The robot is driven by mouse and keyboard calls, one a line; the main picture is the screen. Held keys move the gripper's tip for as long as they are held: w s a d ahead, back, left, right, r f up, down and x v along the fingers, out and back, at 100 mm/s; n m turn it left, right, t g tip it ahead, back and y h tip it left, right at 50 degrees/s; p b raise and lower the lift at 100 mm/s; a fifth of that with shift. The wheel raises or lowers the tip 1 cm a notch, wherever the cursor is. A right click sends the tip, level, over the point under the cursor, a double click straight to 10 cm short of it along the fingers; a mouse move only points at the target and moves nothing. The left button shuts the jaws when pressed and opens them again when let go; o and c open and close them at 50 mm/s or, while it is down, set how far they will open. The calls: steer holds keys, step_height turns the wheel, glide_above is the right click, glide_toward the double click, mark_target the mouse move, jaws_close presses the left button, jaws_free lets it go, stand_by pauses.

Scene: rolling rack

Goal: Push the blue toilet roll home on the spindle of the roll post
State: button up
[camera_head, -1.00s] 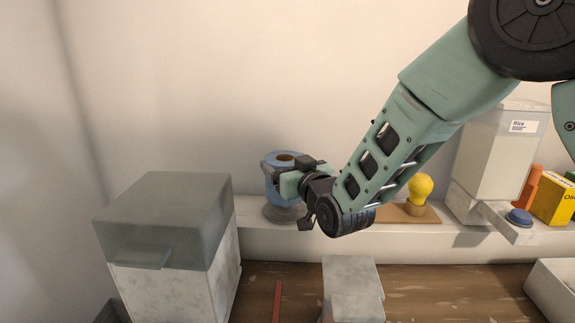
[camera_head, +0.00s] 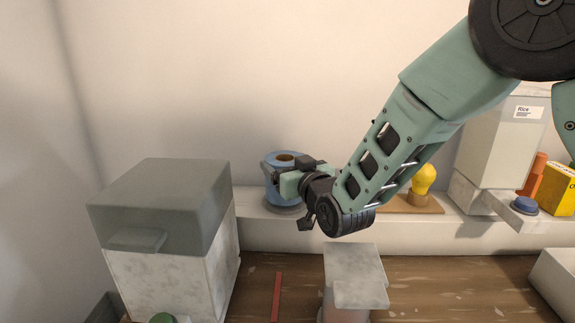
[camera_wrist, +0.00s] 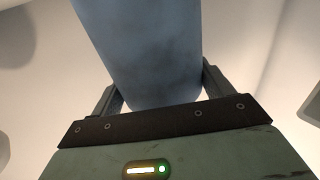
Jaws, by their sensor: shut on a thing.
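The blue toilet roll (camera_head: 271,186) is upright over the roll post, at the back ledge in the head view. Its brown core shows at the top. My gripper (camera_head: 284,184) is shut on the roll from the right side. The roll post's round grey base (camera_head: 286,208) shows just below the roll, and little or no gap is visible between them. The spindle is hidden by the roll. In the wrist view the roll (camera_wrist: 150,60) fills the space between the two fingers.
A grey-lidded bin (camera_head: 160,210) stands at front left. A yellow bulb (camera_head: 424,178) on a wooden base and a rice container (camera_head: 497,140) stand to the right along the ledge (camera_head: 400,234). A pale stepped container (camera_head: 355,272) stands in front of the ledge.

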steer(key=shift+f, duration=0.15)
steer(key=o, duration=1)
step_height(320, 180, up, 10)
steer(key=shift+b, duration=0.55)
